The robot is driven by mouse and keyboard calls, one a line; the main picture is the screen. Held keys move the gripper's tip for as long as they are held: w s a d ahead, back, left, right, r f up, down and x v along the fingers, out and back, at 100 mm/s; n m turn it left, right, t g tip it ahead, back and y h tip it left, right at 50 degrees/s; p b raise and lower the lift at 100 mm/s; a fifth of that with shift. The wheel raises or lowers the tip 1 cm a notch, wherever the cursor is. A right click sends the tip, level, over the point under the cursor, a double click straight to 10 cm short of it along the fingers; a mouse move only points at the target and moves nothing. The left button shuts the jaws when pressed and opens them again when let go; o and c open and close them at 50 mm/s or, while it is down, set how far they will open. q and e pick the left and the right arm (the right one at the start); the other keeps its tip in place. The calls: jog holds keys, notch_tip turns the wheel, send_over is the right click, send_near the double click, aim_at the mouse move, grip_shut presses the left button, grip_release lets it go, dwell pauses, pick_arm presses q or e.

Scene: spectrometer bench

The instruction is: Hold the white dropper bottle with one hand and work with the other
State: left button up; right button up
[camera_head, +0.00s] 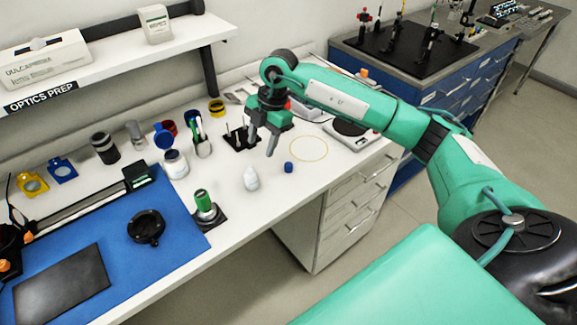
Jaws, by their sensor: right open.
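The white dropper bottle (251,180) stands upright on the white bench, near its front edge. A small dark blue piece (289,167), which looks like a cap, lies on the bench to the right of the bottle, apart from it. My right gripper (262,146) points down above the bench, behind and slightly above the bottle in the picture. Its two fingers are apart with nothing between them, and it does not touch the bottle. My left gripper is out of view.
A green-topped item (204,206) stands left of the bottle, by the blue mat (190,240). A white jar (176,164), a cup of pens (202,146) and a black rack (238,140) stand behind. A thin yellow ring (326,153) marks clear bench at right, before a scale (352,134).

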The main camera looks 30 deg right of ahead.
jog(key=d+r+m+h, duration=0.2)
jog(key=d+h, duration=0.1)
jog(key=d, duration=0.4)
jog(key=shift+d+r+g, duration=0.2)
jog(key=shift+d+g, duration=0.1)
jog(key=shift+d, duration=0.1)
jog(key=shift+w, duration=0.1)
jog(key=p, duration=0.2)
send_over(288, 164)
jog(key=f, duration=0.7)
jog(key=shift+w+d+f, duration=0.1)
jog(key=shift+w+f, duration=0.1)
jog(key=shift+f, duration=0.6)
jog(key=shift+s+f+p, duration=0.1)
jog(key=shift+f+p, duration=0.3)
jog(key=shift+p, duration=0.05)
notch_tip(288, 164, down, 4)
jog(key=shift+s+r+p, duration=0.15)
jog(key=shift+r+p, duration=0.1)
jog(key=shift+p, duration=0.55)
jog(key=shift+f, duration=0.45)
